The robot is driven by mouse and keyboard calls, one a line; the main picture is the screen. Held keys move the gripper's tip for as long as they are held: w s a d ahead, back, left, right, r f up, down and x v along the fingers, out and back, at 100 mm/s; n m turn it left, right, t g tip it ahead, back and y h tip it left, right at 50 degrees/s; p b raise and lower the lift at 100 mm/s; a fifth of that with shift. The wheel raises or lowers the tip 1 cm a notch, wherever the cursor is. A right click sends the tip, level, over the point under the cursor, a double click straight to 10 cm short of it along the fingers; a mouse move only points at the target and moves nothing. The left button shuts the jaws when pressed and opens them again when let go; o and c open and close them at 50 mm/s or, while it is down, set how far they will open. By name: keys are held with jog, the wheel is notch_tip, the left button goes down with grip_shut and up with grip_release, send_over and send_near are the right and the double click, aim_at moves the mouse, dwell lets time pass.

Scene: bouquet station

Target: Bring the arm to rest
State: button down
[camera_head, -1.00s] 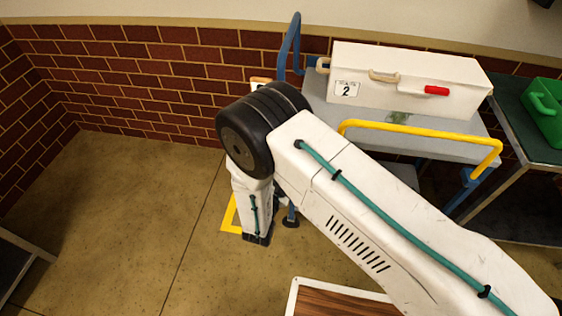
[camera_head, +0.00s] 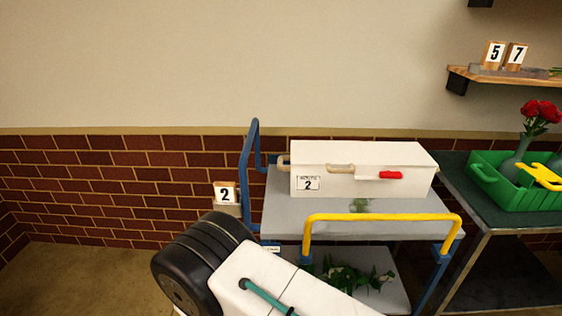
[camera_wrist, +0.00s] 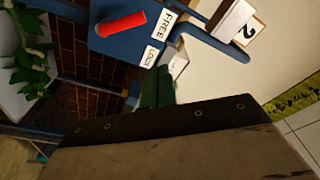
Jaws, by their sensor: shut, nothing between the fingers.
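My arm's white link and black elbow joint show at the bottom of the head view; my gripper is out of that picture. In the wrist view, my gripper (camera_wrist: 158,84) shows as green fingers close together beyond a dark, screwed plate. It is shut and I see nothing held. A red lever (camera_wrist: 122,24) on a blue panel, with FREE and LOCK labels, lies beyond the fingers, up and left. I cannot tell how far the fingers are from it.
A cart (camera_head: 404,228) with blue posts and a yellow rail carries a white box (camera_head: 360,168) and has leafy stems (camera_head: 345,277) below. A 2 card (camera_head: 225,193) stands left of it. A green tray (camera_head: 500,192) and red roses (camera_head: 540,111) are right. Floor at far left is clear.

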jog(key=s+d+m+g+h, duration=0.1)
jog(key=d+m+g+h, duration=0.1)
jog(key=d+m+h, duration=0.6)
jog(key=s+d+r+m+g+h, duration=0.2)
jog(key=d+r+m+g, duration=0.55)
jog(key=r+m, duration=0.4)
jog(key=s+d+r+m+g+h, duration=0.2)
jog(key=d+r+m+g, duration=0.55)
jog(key=m, duration=0.75)
jog(key=s+d+r+m+y, duration=0.6)
jog(key=s+d+r+m, duration=0.2)
jog(key=r+m, duration=0.3)
jog(key=s+d+r+m+y, duration=0.7)
jog(key=s+d+r+m, duration=0.2)
jog(key=r+m, duration=0.3)
jog(key=m, duration=0.3)
jog(key=shift+s+r+g, duration=0.15)
jog(key=shift+s+g, duration=0.05)
jog(key=shift+g, duration=0.1)
